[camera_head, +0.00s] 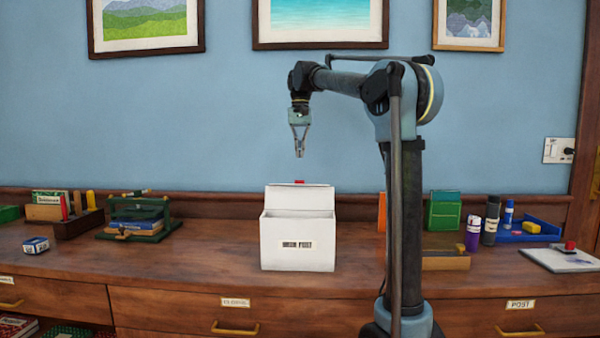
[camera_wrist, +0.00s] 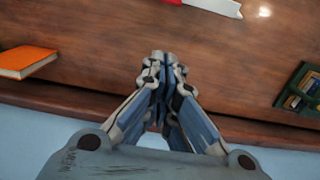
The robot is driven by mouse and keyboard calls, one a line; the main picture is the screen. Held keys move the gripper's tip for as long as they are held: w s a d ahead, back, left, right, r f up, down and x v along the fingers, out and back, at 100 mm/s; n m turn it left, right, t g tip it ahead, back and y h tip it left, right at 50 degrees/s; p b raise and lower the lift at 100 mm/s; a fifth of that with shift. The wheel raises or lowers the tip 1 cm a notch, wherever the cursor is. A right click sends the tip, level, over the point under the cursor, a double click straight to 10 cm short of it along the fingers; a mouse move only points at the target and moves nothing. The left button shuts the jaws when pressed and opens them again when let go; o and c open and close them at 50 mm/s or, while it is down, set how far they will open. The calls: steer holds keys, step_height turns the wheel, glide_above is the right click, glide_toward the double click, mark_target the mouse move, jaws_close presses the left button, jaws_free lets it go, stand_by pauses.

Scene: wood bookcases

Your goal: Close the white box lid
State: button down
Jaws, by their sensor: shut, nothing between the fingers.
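The white box (camera_head: 297,243) stands upright on the wooden counter, with a dark-lettered label on its front. Its lid (camera_head: 300,198) is raised open at the back, with a small red tab (camera_head: 299,183) on its top edge. My gripper (camera_head: 300,155) is shut and empty, pointing down in the air above the lid. In the wrist view my gripper (camera_wrist: 165,58) shows its fingertips together. A white edge of the lid (camera_wrist: 215,5) with a bit of red shows at the top of that view. The inside of the box is hidden.
On the counter (camera_head: 210,260), a green rack with books (camera_head: 138,218) stands left of the box. A green box (camera_head: 443,212), bottles (camera_head: 491,220) and a blue tray (camera_head: 530,230) stand to the right. An orange book (camera_wrist: 25,62) lies at left in the wrist view. The counter around the box is clear.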

mark_target(299, 194)
steer(key=s+f, duration=0.4)
steer(key=f, duration=0.4)
steer(key=shift+f, duration=0.15)
steer(key=shift+s, duration=0.1)
stand_by(0.4)
steer(key=shift+s+r+t, duration=0.25)
steer(key=shift+s+t, duration=0.05)
steer(key=shift+t, duration=0.1)
